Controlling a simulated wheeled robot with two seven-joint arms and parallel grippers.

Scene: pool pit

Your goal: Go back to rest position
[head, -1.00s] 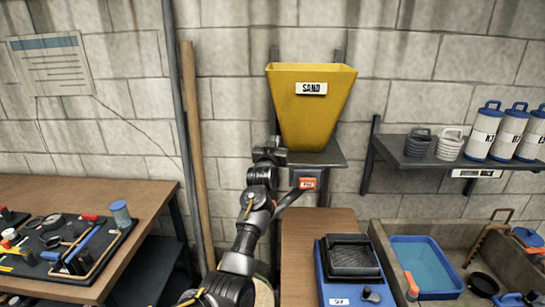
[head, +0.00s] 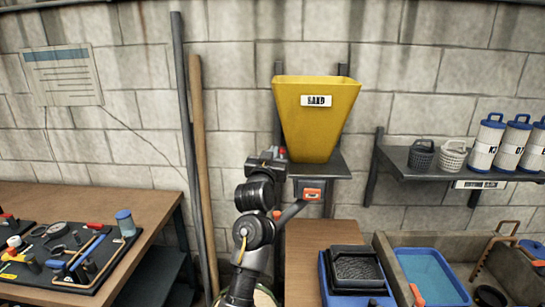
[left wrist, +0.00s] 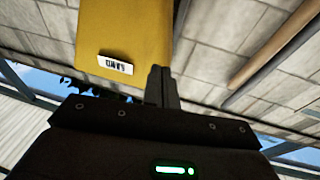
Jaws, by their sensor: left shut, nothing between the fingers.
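My left arm rises from the bottom middle in the head view. Its gripper (head: 281,152) is by the lower left edge of the yellow sand hopper (head: 314,122). In the left wrist view, my left gripper (left wrist: 160,72) has its fingers together with nothing between them. The hopper (left wrist: 122,30) fills the top left of that view, beside the fingers. I cannot tell whether they touch it. My right gripper is in neither view.
A shelf with an orange-tagged lever (head: 312,194) is under the hopper, close to my arm. A wall shelf (head: 400,158) with baskets and canisters stands right. A wooden bench (head: 150,200) with tools is left.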

